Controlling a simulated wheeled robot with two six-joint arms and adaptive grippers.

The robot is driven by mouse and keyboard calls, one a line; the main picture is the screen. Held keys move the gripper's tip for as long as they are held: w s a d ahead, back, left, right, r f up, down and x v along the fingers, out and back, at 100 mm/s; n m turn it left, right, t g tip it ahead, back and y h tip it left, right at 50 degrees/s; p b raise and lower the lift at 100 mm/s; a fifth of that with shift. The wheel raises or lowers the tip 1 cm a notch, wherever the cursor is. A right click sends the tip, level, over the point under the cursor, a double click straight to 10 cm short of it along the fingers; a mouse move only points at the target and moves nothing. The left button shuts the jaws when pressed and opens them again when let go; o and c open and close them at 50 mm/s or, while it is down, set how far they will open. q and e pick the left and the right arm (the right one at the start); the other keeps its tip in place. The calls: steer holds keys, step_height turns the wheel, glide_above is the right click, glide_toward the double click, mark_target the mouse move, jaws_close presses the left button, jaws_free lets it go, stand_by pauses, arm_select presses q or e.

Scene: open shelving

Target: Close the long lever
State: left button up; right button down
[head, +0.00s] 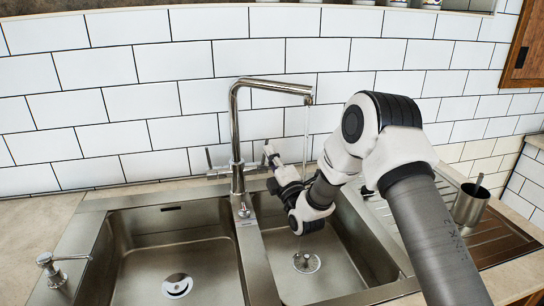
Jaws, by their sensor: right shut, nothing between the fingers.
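A chrome faucet (236,130) stands behind the double sink, with its spout (290,88) reaching right. A thin stream of water (306,125) runs down from the spout toward the right basin. Small handle parts stick out on both sides of the faucet's base; a short upright one (209,158) is on the left. My right gripper (269,154) is shut and empty, just right of the faucet base. It hides part of that side, so I cannot tell whether it touches the lever. My left gripper is not in view.
The left basin (135,270) is empty. The right basin (340,250) lies under my right arm. A metal cup (469,205) stands on the drainboard at the right. A soap dispenser (52,268) is at the front left. The white tiled wall (150,95) is close behind the faucet.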

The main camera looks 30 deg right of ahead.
steer(key=shift+w+d+r+m+g+p, duration=0.2)
steer(key=shift+w+r+g+p, duration=0.45)
steer(key=shift+p, duration=0.85)
steer(key=shift+w+d+r+m+g+p, duration=0.15)
steer(key=shift+w+r+g+p, duration=0.45)
steer(key=shift+p, duration=0.9)
steer(key=shift+w+d+f+g+b, duration=0.15)
steer(key=shift+w+f+g+b, duration=0.1)
steer(key=shift+w+b, duration=0.25)
